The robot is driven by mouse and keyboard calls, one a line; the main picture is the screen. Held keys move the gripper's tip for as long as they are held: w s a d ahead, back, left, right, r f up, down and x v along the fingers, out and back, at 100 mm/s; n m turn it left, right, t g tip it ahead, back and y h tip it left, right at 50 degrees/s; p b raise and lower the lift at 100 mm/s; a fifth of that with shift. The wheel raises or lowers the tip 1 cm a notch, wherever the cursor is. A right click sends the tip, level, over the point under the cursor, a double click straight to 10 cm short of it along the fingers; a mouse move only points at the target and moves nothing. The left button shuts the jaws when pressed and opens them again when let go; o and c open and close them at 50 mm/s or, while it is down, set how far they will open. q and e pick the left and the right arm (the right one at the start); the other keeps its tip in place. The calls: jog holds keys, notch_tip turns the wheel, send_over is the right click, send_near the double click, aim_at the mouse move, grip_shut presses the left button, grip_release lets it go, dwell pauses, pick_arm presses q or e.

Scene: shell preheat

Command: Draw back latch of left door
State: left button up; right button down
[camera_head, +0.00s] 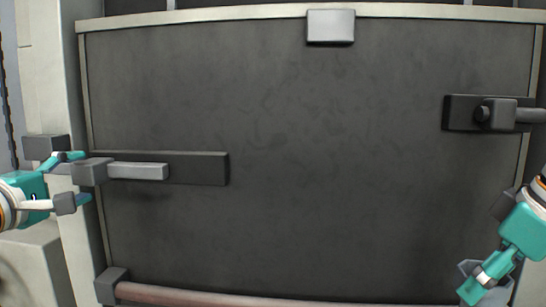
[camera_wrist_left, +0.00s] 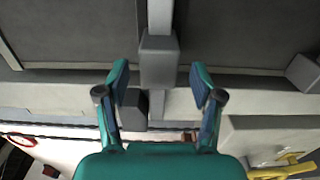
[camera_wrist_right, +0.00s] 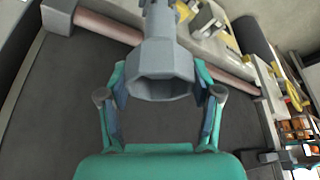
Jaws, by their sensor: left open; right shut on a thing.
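A latch sits at the left edge of the dark door panel (camera_head: 300,150). It has a light grey bar (camera_head: 138,171) on a dark plate (camera_head: 210,169), with a grey block handle (camera_head: 92,172) at the bar's left end. My left gripper (camera_head: 79,178) is open at the handle. In the left wrist view the handle (camera_wrist_left: 158,60) shows between the spread fingertips (camera_wrist_left: 160,77), with gaps on both sides; I cannot tell if they touch. My right gripper (camera_head: 472,280) is low at the right, shut on a grey tool with a wide faceted end (camera_wrist_right: 160,75).
Another latch (camera_head: 495,113) with a dark knob sits at the panel's right edge. A light block (camera_head: 330,27) is at the top and a reddish bar (camera_head: 220,298) runs along the bottom. A dark block (camera_head: 45,147) on the left frame is close to my left gripper.

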aim_at(98, 171)
pick_arm(q)
jog(key=w, duration=0.3)
jog(key=w+p, duration=0.1)
jog(key=w, duration=0.1)
jog(key=shift+w+d, duration=0.2)
jog(key=shift+w, duration=0.2)
jog(key=shift+c, duration=0.4)
jog(key=shift+f, duration=0.1)
grip_shut()
